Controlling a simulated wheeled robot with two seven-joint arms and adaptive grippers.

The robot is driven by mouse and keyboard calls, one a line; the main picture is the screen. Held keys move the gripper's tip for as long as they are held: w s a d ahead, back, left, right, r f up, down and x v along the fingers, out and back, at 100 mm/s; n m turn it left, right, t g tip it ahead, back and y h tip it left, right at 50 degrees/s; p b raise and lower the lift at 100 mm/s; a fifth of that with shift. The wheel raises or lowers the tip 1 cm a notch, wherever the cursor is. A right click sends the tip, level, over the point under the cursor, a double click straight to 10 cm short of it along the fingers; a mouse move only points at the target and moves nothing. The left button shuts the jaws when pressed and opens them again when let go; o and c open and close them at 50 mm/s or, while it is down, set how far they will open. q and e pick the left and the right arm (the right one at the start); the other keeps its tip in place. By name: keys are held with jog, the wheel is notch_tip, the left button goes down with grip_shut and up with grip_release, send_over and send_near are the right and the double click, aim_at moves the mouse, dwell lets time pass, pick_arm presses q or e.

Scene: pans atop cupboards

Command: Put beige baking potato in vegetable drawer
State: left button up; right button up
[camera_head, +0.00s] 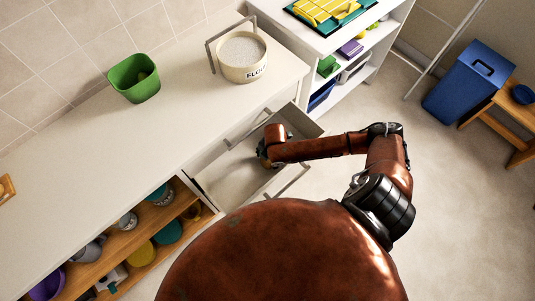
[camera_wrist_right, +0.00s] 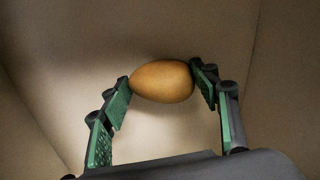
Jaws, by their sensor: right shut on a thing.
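The beige baking potato (camera_wrist_right: 162,81) is between the two green-padded fingers of my right gripper (camera_wrist_right: 162,85) in the right wrist view. Both fingertips touch it at its ends. Bare beige drawer surfaces show around it. In the head view my right gripper (camera_head: 264,160) reaches down inside the open vegetable drawer (camera_head: 232,176), at its right part. The potato is hidden there by the gripper and arm. I cannot tell whether the potato touches the drawer floor. My left gripper is not in view.
The white counter (camera_head: 100,160) above the drawer holds a green container (camera_head: 135,80) and a flour pot (camera_head: 243,58). Open shelves (camera_head: 150,225) with dishes lie left of the drawer. A blue bin (camera_head: 470,82) stands at the far right, with clear floor before it.

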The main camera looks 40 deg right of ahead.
jog(key=shift+f, duration=0.1)
jog(key=o, duration=1.2)
jog(key=shift+o, duration=0.2)
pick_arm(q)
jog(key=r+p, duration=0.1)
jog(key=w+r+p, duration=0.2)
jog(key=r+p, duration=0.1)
pick_arm(e)
notch_tip(320, 180, up, 12)
jog(key=s, duration=0.1)
jog(key=shift+s+d, duration=0.2)
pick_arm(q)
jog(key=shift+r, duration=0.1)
